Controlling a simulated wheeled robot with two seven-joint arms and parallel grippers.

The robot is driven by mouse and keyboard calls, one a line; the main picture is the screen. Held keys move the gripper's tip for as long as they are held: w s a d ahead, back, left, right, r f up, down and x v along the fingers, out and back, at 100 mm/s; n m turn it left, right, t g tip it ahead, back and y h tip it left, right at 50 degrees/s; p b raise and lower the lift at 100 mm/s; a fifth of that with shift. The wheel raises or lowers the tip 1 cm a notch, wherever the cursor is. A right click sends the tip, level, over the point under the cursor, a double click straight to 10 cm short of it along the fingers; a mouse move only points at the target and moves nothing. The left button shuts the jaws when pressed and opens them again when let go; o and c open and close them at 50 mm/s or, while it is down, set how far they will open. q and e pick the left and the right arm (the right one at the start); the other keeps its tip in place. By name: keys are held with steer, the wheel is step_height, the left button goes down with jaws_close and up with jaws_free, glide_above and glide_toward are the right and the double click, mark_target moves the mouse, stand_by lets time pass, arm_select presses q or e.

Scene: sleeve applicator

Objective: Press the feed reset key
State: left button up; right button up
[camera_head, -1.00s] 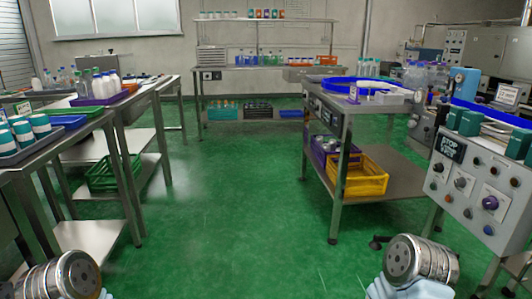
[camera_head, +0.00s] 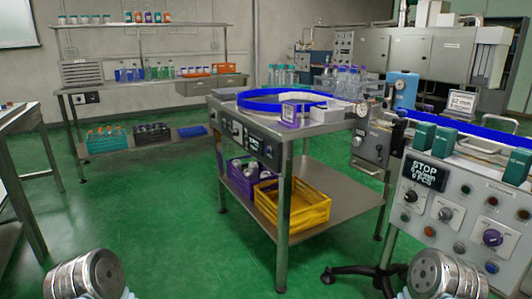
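A grey control panel (camera_head: 468,204) stands at the right, with a dark display (camera_head: 426,174) whose top line reads STOP. It carries a black knob (camera_head: 445,214), a purple knob (camera_head: 492,238), a blue button (camera_head: 491,267) and several other small buttons. The labels are too small to read, so I cannot tell which is the feed reset key. The middle table also has a dark control strip (camera_head: 245,139) on its front. Only my arm links show at the bottom left and bottom right corners; both grippers are out of view and no arm touches the panel.
The middle steel table (camera_head: 322,128) holds a blue ring-shaped guide (camera_head: 262,105), with a yellow crate (camera_head: 293,205) on its lower shelf. Dark chair-like legs (camera_head: 362,272) stand between it and the panel. A table edge (camera_head: 14,117) is at the left. Green floor is clear between.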

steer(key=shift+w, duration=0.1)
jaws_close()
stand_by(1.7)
